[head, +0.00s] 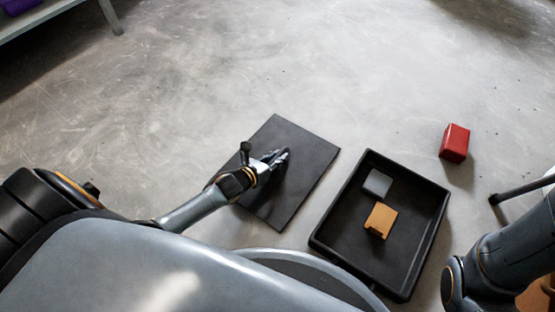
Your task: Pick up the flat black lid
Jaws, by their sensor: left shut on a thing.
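The flat black lid (300,158) is a thin dark rectangle in the middle of the head view, lying at or just above the grey floor; its exact height is hard to tell. My left gripper (283,157) reaches in from the left over the lid's middle and is shut on it. The gripper hides the part of the lid that it holds. My right arm shows at the lower right, but its gripper is out of view.
A black open tray (331,214) stands right of the lid, holding a grey block (377,183) and an orange-tan block (380,220). A red block (454,143) sits on the floor farther right. A shelf or table (38,18) is at the top left. The floor beyond the lid is clear.

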